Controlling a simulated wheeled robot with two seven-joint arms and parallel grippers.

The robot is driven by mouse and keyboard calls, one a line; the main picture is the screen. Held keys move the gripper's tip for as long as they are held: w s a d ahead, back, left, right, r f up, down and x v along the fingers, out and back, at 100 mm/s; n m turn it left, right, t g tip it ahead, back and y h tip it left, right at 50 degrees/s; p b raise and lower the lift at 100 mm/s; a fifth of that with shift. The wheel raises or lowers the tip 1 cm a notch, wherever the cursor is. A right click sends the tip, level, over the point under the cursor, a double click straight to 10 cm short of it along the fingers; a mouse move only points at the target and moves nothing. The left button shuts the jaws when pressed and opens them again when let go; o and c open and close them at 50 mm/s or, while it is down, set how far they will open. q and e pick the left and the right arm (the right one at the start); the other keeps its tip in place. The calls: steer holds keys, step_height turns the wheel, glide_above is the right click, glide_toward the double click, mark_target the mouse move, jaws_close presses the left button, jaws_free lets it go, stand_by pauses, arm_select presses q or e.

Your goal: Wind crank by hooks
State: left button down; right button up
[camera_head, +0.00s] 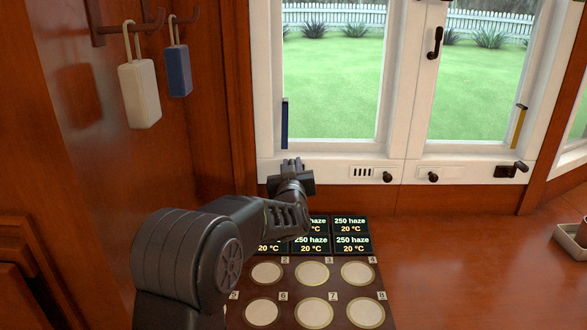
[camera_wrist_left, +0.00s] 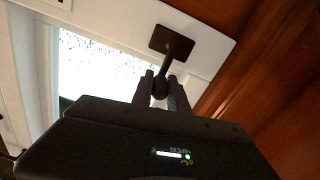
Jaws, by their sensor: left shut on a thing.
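My left gripper (camera_head: 293,172) reaches to the sill rail of the left window, the one nearer the hooks (camera_head: 128,25) on the wood wall. The left wrist view shows its fingers (camera_wrist_left: 161,92) shut around the dark knob of a crank (camera_wrist_left: 166,66), whose dark square plate (camera_wrist_left: 172,42) is fixed to the white frame. In the head view this crank is mostly hidden behind my gripper. A second dark crank (camera_head: 511,170) sits low on the right window, apart from my gripper. My right gripper is not in view.
A white tag (camera_head: 140,95) and a blue tag (camera_head: 179,70) hang from the hooks. A panel (camera_head: 297,290) with round pale discs and small dark displays lies below my left arm. A small tray (camera_head: 570,243) is at far right. The wood surface between is clear.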

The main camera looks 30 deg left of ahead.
arm_select(q)
steer(key=shift+f, duration=0.1)
steer(key=c, duration=1.3)
jaws_free()
steer(key=p+v, duration=0.2)
steer(key=v, duration=0.5)
steer(key=shift+s+d, duration=0.15)
steer(key=shift+s, duration=0.25)
